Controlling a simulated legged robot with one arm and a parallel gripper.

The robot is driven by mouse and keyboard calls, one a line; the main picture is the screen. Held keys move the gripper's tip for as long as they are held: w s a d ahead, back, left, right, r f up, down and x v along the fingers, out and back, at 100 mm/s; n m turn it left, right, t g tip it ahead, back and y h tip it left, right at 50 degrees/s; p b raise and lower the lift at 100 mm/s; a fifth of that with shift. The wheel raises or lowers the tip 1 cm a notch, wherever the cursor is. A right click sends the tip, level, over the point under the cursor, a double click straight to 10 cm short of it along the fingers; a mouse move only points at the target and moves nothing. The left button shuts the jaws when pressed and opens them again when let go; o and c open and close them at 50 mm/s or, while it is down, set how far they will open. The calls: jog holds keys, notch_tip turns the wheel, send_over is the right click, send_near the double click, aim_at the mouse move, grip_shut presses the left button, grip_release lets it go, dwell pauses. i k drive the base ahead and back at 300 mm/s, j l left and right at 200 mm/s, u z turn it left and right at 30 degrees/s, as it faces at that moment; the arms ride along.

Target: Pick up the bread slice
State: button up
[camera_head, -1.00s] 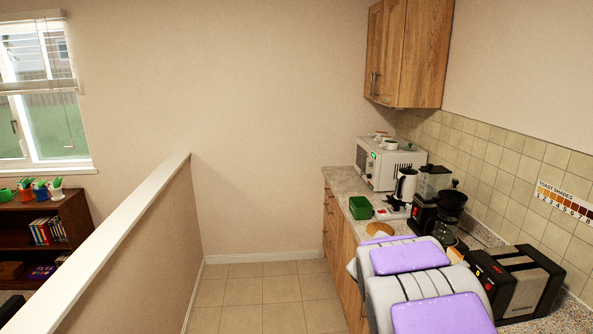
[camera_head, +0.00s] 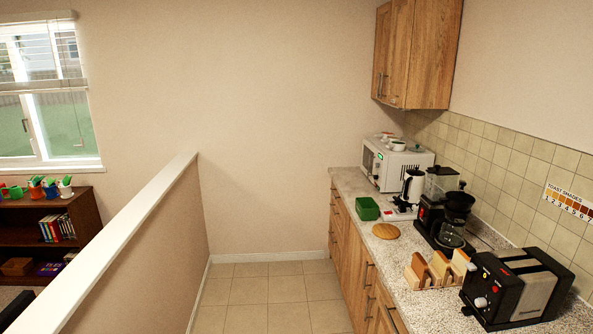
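Several bread slices (camera_head: 439,266) stand upright in a small wooden rack on the counter, to the left of the toaster. They differ in shade from pale to brown, and I cannot tell which one the task means. A black and silver toaster (camera_head: 516,287) stands right of the rack, and I cannot see into its slots. My gripper is not in view.
The granite counter (camera_head: 352,182) runs along the right wall. A round wooden board (camera_head: 386,231), a green container (camera_head: 367,209), a coffee maker (camera_head: 452,222), a white kettle (camera_head: 413,187) and a microwave (camera_head: 395,165) stand on it. A half wall (camera_head: 150,230) bounds the tiled floor (camera_head: 265,290) at left.

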aim_at(419, 264)
jog(key=z, duration=1.3)
jog(key=i+j+z, duration=0.15)
jog(key=j, duration=0.35)
jog(key=i+j+z, duration=0.15)
jog(key=i+j, duration=0.2)
jog(key=j, duration=0.2)
jog(key=i+j+z, duration=0.1)
jog(key=j, duration=0.45)
jog(key=i+j+z, duration=0.15)
jog(key=i+j, duration=0.15)
jog(key=j, duration=0.3)
jog(key=i+j+z, duration=0.15)
jog(key=j, duration=0.45)
jog(key=i+j+z, duration=0.15)
jog(key=j, duration=0.45)
jog(key=i+j+z, duration=0.1)
jog(key=j, duration=0.55)
jog(key=j+z, duration=0.15)
jog(key=j, duration=0.45)
jog(key=i, duration=0.05)
